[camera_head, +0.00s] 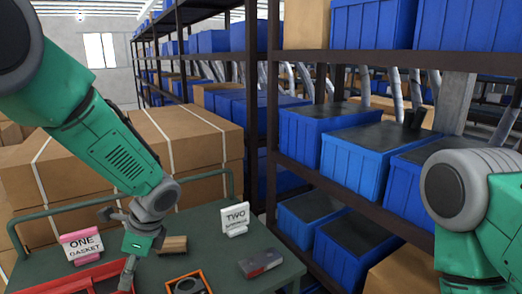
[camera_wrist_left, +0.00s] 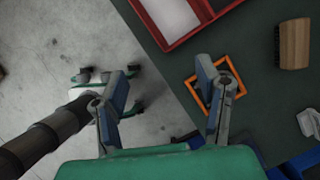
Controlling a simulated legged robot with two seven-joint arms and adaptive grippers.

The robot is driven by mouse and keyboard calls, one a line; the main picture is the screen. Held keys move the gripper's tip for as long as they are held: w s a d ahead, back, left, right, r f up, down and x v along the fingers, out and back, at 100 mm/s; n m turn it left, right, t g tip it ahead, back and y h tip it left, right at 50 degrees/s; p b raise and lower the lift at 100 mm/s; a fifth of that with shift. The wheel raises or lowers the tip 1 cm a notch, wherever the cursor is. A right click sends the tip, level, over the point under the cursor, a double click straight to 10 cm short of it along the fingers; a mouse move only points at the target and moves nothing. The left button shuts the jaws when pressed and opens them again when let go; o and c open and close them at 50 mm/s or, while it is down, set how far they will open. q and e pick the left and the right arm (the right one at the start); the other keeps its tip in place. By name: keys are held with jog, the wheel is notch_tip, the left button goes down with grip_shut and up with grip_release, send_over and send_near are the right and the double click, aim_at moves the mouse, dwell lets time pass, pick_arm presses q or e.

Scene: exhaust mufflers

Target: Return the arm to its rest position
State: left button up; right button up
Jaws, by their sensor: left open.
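My left arm comes in from the left in the head view, bent down over the green cart top. Its gripper (camera_head: 126,272) hangs beside the red tray (camera_head: 98,272), pointing down. In the wrist view my left gripper (camera_wrist_left: 168,92) has its two fingers well apart, with nothing between them. The red tray (camera_wrist_left: 188,37) is ahead of it there, and an orange square frame (camera_wrist_left: 238,75) is partly behind the right finger. Part of my right arm shows at the right edge of the head view; its gripper is out of view.
On the cart stand a pink "ONE GASKET" sign (camera_head: 81,244) and a white "TWO" sign (camera_head: 235,218). A wooden brush (camera_head: 173,244), the orange frame (camera_head: 205,280) and a dark box (camera_head: 261,263) lie there. Cardboard boxes (camera_head: 195,145) and shelves with blue bins (camera_head: 360,160) stand behind.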

pick_arm(q)
jog(key=s+d+f+n+h+b, duration=0.1)
jog(key=s+f+n+h+b, duration=0.15)
jog(key=s+f, duration=0.5)
jog(key=s+d+f+n+h+b, duration=0.1)
jog(key=s+f+n+b, duration=0.25)
jog(key=f, duration=0.65)
jog(key=s+d+f+n+h+b, duration=0.1)
jog(key=s+f+n+b, duration=0.1)
jog(key=s+f, duration=0.55)
jog(key=s+a+f+n+t+b, duration=0.1)
jog(key=s+a+f+n+b, duration=0.2)
jog(key=s+f+n, duration=0.4)
jog(key=s+f+b, duration=0.1)
jog(key=s+f, duration=0.1)
jog(key=s, duration=0.3)
jog(key=shift+a+f+n, duration=0.15)
jog(key=shift+f+n, duration=0.1)
jog(key=shift+n, duration=0.05)
pick_arm(e)
notch_tip(320, 180, down, 12)
jog(key=shift+f, duration=0.25)
